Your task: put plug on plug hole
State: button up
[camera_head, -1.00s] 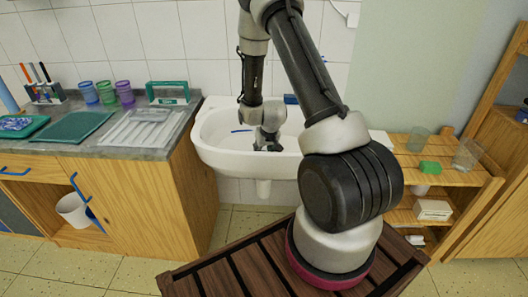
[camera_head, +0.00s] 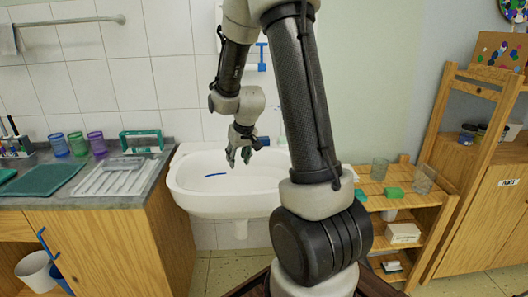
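The white sink (camera_head: 190,203) stands against the tiled wall. My gripper (camera_head: 239,158) is in front of and above the back part of its basin, pointing down. Its fingers look apart, with nothing visible between them. A thin blue object (camera_head: 215,175) lies in the basin to the left of my gripper; I cannot tell what it is. A small dark blue object (camera_head: 264,141) shows at the sink's back rim, just right of my gripper. I cannot make out the plug or the plug hole; my arm hides part of the sink's right side.
A counter (camera_head: 95,200) with a white tray (camera_head: 110,177), a green tray (camera_head: 48,180) and coloured cups (camera_head: 77,144) stands left of the sink.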

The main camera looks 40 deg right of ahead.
jog(key=s+a+r, duration=0.5)
jog(key=s+r, duration=0.6)
jog(key=r, duration=0.2)
jog(key=s+a+r, duration=0.1)
jog(key=s+r, duration=0.1)
jog(key=s, duration=0.6)
jog(key=s+a+r+n, duration=0.1)
jog(key=s+r, duration=0.2)
jog(key=s, duration=0.5)
jog(key=shift+n, duration=0.3)
jog(key=shift+o, duration=0.2)
jog(key=shift+s, duration=0.1)
